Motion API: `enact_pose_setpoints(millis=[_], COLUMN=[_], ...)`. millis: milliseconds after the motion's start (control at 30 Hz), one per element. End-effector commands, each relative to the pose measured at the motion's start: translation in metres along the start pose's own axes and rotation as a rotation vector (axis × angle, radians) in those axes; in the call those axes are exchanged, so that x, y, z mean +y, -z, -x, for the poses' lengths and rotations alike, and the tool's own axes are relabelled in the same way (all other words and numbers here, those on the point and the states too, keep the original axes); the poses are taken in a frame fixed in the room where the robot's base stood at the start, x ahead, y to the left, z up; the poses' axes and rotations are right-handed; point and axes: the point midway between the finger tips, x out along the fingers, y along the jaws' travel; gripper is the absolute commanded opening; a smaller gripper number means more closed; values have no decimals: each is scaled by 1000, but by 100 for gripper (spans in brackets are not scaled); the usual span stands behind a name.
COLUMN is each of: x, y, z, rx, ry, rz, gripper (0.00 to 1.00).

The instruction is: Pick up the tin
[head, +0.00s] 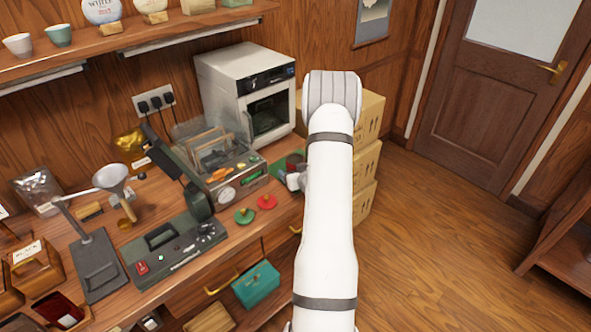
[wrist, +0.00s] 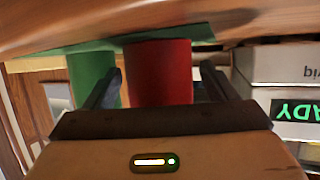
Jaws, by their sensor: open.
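A red cylindrical tin (wrist: 160,73) stands between the two dark fingers of my gripper (wrist: 160,88) in the wrist view. The fingers are apart, with a visible gap on the right of the tin. A green cylinder (wrist: 88,76) is beside it, partly behind the left finger. Both meet a green mat (wrist: 205,35) at the top of that view. In the head view my gripper (head: 294,180) is at the right end of the counter, largely hidden by my white arm. A small dark red patch of the tin (head: 294,160) shows just beyond it.
A red lid-like disc (head: 266,202) and a green one (head: 244,215) lie on the counter, left of my gripper. A green-grey machine (head: 225,175) and a white oven (head: 245,90) stand nearby. Stacked cartons (head: 368,115) are behind my arm.

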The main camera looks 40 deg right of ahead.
Motion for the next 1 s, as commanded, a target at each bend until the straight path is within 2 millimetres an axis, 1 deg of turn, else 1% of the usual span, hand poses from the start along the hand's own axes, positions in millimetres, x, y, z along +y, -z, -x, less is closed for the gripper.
enact_pose_setpoints(millis=[167, 767, 1000], x=[0, 0, 0], y=[0, 0, 0], z=[0, 0, 1], rx=[0, 0, 1], ry=[0, -1, -1], rz=[0, 0, 0], gripper=[78, 30, 30])
